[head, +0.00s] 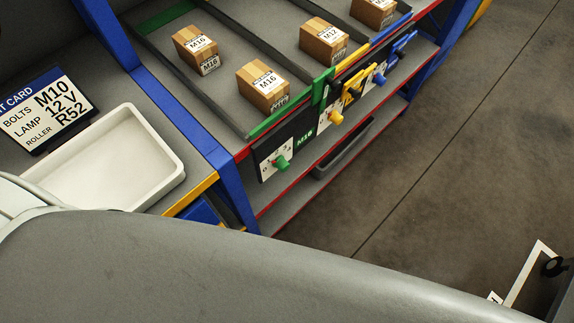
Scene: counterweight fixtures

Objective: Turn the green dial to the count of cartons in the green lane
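The green dial (283,162) sits on a white plate on the shelf front, under the lane with the green front edge. The small numbers round it are too small to read, so I cannot tell its setting. The green lane (222,95) shows two brown cartons with M16 labels: a rear carton (191,43) and a front carton (257,80) near the green edge. Neither of my grippers is in view.
A yellow dial (336,118) and a blue dial (380,79) are farther along the shelf front. An M12 carton (319,34) and another carton (374,8) stand in other lanes. An empty white tray (176,150) and a card (45,108) lie left. Open floor (450,150) is right.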

